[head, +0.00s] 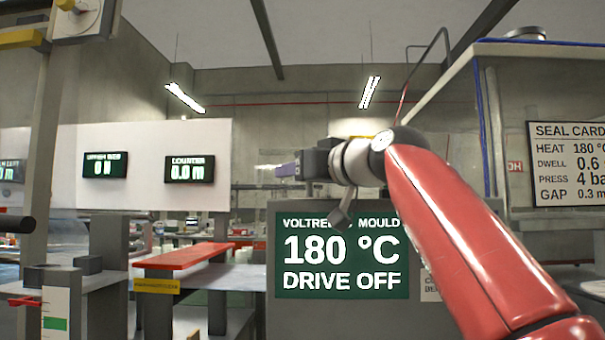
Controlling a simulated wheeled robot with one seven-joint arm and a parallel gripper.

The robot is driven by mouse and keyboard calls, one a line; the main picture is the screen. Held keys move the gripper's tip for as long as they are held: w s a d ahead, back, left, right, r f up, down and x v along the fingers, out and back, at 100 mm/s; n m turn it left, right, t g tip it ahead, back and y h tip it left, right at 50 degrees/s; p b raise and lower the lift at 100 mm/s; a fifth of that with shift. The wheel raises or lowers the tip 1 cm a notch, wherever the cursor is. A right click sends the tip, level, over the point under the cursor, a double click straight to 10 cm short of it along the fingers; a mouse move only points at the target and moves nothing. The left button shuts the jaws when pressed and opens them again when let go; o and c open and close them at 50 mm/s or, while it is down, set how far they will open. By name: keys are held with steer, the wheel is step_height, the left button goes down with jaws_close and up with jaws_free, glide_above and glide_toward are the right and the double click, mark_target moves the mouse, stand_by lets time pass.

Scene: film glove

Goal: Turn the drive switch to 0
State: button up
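My red arm reaches in from the lower right, and my gripper (288,170) is at mid-height near the centre, pointing left. It is seen side-on and small, so I cannot tell whether its fingers are open or shut. A dark green display (342,281) behind and below it reads 180 °C and DRIVE OFF; my arm covers part of its top line. I cannot make out a switch marked as the drive switch. A pale box with a round dial and a yellow piece (70,5) is at the top left, cut by the frame edge.
A red-topped bench (184,256) stands left of the display. Two small dark readouts, one marked COUNTER (189,170), hang on a white panel. A clear-walled frame with a blue edge (484,120) and a SEAL CARD sign (568,163) are at right.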

steer(key=b+v, duration=0.3)
steer(key=v, duration=0.4)
steer(key=shift+d+f, duration=0.1)
steer(key=shift+d, duration=0.05)
steer(key=shift+s+d, duration=0.1)
steer(key=shift+s, duration=0.15)
